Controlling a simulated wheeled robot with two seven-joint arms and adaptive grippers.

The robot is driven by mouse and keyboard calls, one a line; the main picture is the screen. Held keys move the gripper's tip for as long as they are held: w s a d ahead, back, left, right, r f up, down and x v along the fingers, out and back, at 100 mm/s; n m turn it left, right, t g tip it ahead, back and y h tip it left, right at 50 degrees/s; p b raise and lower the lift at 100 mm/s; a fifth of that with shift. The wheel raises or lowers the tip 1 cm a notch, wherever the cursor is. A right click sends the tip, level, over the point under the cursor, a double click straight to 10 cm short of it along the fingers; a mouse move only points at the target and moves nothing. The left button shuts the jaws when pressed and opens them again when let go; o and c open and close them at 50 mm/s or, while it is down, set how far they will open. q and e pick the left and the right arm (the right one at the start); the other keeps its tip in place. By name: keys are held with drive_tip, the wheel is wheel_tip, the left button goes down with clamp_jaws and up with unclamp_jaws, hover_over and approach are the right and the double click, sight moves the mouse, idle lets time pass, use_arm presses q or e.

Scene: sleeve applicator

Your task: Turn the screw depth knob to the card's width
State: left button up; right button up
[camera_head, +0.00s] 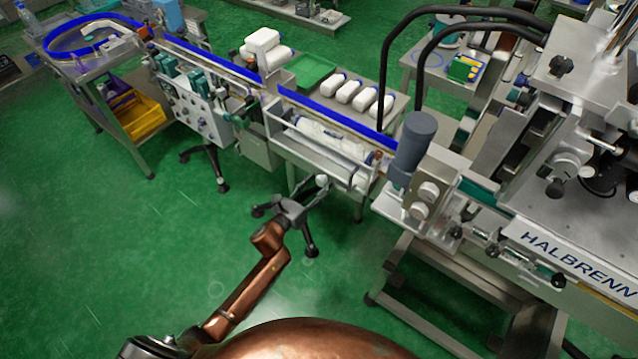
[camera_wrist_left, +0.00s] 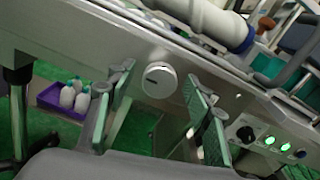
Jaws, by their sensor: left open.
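A round silver knob (camera_wrist_left: 159,79) with a dark pointer line sits on the grey metal front panel (camera_wrist_left: 215,75) in the left wrist view. I take it as the screw depth knob; any scale markings or card with a width are too small or not visible. My left gripper (camera_wrist_left: 158,100) is open, its green-padded fingers on either side of the knob in that view and apart from it, with nothing between them. In the head view my left gripper (camera_head: 311,194) is in front of the conveyor's metal trough (camera_head: 300,150). My right gripper is not in view.
In the wrist view, a black knob (camera_wrist_left: 245,133) and lit green buttons (camera_wrist_left: 284,148) are right of the silver knob; a purple bin (camera_wrist_left: 50,97) with white bottles is at left. In the head view, the HALBRENN machine (camera_head: 575,262) stands at right. Green floor (camera_head: 130,230) is open at left.

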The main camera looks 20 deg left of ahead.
use_arm(q)
drive_tip(key=shift+w+d, duration=0.1)
drive_tip(key=shift+w, duration=0.15)
drive_tip(key=shift+c, duration=0.7)
drive_tip(key=c, duration=1)
drive_tip(key=shift+n, duration=0.4)
